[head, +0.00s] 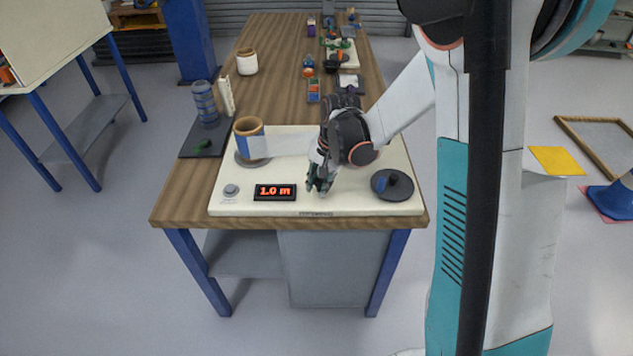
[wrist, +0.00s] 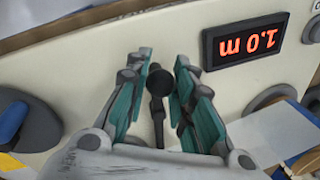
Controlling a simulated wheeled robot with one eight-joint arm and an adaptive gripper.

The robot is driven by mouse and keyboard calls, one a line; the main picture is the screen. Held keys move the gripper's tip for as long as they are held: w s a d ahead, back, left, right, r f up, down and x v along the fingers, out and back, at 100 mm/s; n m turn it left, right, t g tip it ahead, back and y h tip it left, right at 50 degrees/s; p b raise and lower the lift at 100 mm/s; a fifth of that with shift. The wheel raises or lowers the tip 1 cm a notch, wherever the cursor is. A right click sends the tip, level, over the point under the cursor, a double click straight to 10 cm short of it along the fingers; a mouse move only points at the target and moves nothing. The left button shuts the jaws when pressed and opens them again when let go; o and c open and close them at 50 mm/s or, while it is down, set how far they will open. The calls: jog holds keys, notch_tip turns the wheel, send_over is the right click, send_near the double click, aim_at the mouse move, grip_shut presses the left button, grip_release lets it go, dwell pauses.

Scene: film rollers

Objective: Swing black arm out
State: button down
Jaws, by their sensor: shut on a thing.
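The black arm (wrist: 157,105) shows in the wrist view as a dark rod with a round black knob at its end. My gripper (wrist: 163,62) has its teal-padded fingers on both sides of it, shut on it close to the knob. In the head view my gripper (head: 320,180) is low over the front middle of the cream board (head: 330,206), and the black arm is hidden there. A roll with a blue band (head: 250,140) stands at the board's left, with a pale strip (head: 285,143) running right from it. The display (head: 275,192) reads 1.0 m.
A dark round hub with a blue part (head: 392,185) sits at the board's right, right of my gripper. A grey button (head: 231,190) is at the front left. A dark tray (head: 205,138) with a blue ribbed bottle stands left of the board. Small items line the wooden table (head: 270,65) behind.

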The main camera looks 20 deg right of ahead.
jog(key=shift+s+d+n, duration=0.25)
jog(key=shift+d+n, duration=0.45)
jog(key=shift+n, duration=0.4)
jog(key=shift+s+d+n+g+y, duration=0.2)
jog(key=shift+d+n, duration=0.25)
jog(key=shift+n, duration=0.3)
jog(key=shift+w+d+n+g+y, duration=0.1)
jog(key=shift+d+n+g, duration=0.3)
jog(key=shift+n, duration=0.35)
jog(key=shift+d, duration=0.1)
jog(key=c, duration=1.3)
grip_release()
jog(key=shift+c, duration=0.2)
jog(key=shift+r, duration=0.1)
notch_tip(320, 180, up, 12)
jog(key=d, duration=0.2)
jog(key=shift+s+f, duration=0.2)
jog(key=shift+s, duration=0.15)
jog(key=shift+d, duration=0.1)
